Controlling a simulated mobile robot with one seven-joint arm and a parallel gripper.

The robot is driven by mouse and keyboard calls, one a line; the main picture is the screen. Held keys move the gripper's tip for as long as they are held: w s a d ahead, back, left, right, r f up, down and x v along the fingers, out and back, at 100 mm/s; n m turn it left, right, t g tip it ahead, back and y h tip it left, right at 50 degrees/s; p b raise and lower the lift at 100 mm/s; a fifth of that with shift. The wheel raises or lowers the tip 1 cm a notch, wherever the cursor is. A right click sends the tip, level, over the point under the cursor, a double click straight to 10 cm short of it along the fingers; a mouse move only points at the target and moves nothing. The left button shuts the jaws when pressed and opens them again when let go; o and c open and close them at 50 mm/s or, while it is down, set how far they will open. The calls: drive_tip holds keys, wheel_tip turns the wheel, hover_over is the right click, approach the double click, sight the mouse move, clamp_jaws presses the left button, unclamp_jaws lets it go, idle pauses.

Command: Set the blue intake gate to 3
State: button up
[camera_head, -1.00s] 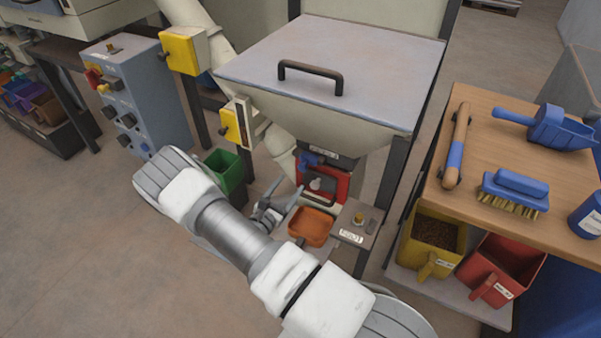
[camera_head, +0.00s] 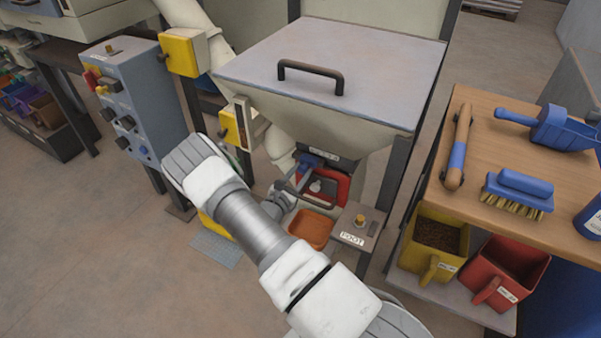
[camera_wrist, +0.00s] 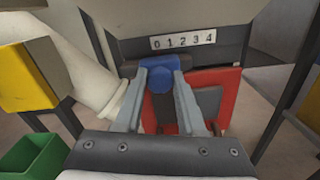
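The blue intake gate (camera_wrist: 162,78) sits under the hopper's scale plate (camera_wrist: 183,40), which reads 0 1 2 3 4. In the wrist view the gate's blue part lies below the low end of the scale, around 0 and 1; the exact setting cannot be read. The gate also shows small in the head view (camera_head: 308,160). My gripper (camera_wrist: 161,76) has its two fingers apart, one on each side of the blue part. I cannot see whether they touch it. In the head view my gripper (camera_head: 306,190) is at the hopper's front, partly hidden by my arm.
A red frame (camera_wrist: 226,92) with a dark centre stands right behind and beside the right finger. An orange tray (camera_head: 311,230) and a FOOT pedal box (camera_head: 354,228) are below. A pale pipe (camera_wrist: 85,75), yellow box (camera_wrist: 25,75) and green bin (camera_wrist: 35,158) lie left.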

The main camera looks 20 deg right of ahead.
clamp_jaws()
idle(1.0)
